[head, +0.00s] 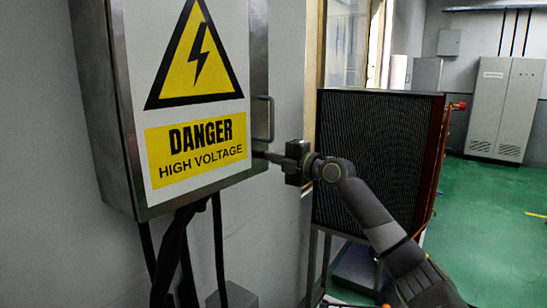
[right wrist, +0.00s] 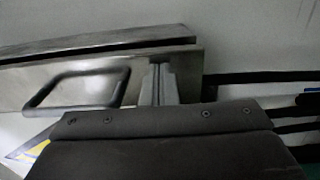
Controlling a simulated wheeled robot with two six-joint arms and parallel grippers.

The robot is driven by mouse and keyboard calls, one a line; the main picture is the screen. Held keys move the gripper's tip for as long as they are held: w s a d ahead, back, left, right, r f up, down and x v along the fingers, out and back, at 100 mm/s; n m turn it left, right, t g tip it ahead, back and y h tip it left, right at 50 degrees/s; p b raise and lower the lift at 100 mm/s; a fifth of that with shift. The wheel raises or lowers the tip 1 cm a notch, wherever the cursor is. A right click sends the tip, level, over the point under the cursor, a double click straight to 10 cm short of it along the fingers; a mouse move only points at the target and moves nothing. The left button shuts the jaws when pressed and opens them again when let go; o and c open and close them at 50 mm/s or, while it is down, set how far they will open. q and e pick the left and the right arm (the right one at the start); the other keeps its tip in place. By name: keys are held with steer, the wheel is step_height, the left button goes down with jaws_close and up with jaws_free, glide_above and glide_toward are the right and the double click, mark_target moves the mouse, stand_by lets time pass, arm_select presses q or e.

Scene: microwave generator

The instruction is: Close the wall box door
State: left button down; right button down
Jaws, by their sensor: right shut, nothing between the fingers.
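The wall box (head: 105,100) hangs on the grey wall at the left of the head view. Its door (head: 135,120) has a metal rim and a white front with a yellow danger sign. The door lies close over the box; a thin dark line runs between them in the right wrist view, and I cannot tell whether it is fully shut. The handle (head: 270,118) is on the door's right edge and also shows in the right wrist view (right wrist: 75,88). My right gripper (head: 264,156) is shut and empty, its fingertips at the door's right edge below the handle. Contact is unclear. My left gripper is out of view.
A black finned unit (head: 375,160) stands behind my right arm. Dark cables (head: 218,250) hang below the box. Grey cabinets (head: 505,108) stand at the far right. The green floor (head: 490,220) at the right is mostly clear.

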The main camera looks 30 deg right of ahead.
steer(key=b+x, duration=0.1)
steer(key=x, duration=0.2)
steer(key=shift+w+b, duration=0.2)
steer(key=shift+b, duration=0.15)
steer(key=shift+r, duration=0.1)
steer(key=shift+s+d+r, duration=0.1)
steer(key=shift+r, duration=0.05)
